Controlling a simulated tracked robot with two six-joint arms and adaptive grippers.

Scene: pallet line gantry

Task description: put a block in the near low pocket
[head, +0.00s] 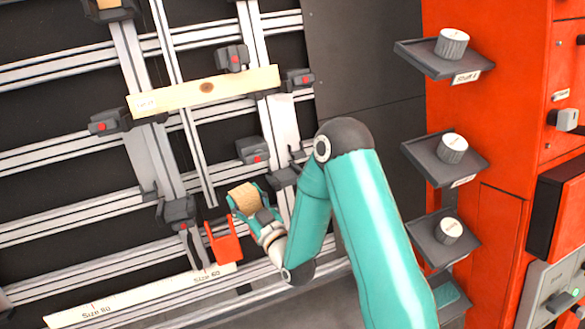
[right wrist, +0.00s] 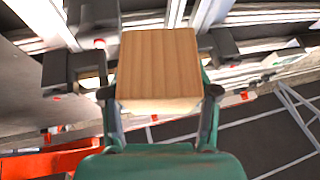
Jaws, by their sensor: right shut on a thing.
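A light wooden block (head: 243,197) is held in my right gripper (head: 248,200), low in front of the gantry rails in the head view. In the right wrist view the block (right wrist: 159,65) sits between the two fingers of the gripper (right wrist: 160,92), its flat wood-grain face to the camera. Dark grey brackets with red marks stand on the rails, among them a lower left one (head: 178,212) and one just above the block (head: 254,151). I cannot tell which is the near low pocket. The block appears apart from both. My left gripper is out of view.
A plank (head: 205,91) spans the brackets higher up. An orange-red stop (head: 223,243) stands just left of my gripper, by a marked size ruler (head: 140,296). A red cabinet (head: 515,110) with several grey shelves (head: 445,161) stands at right.

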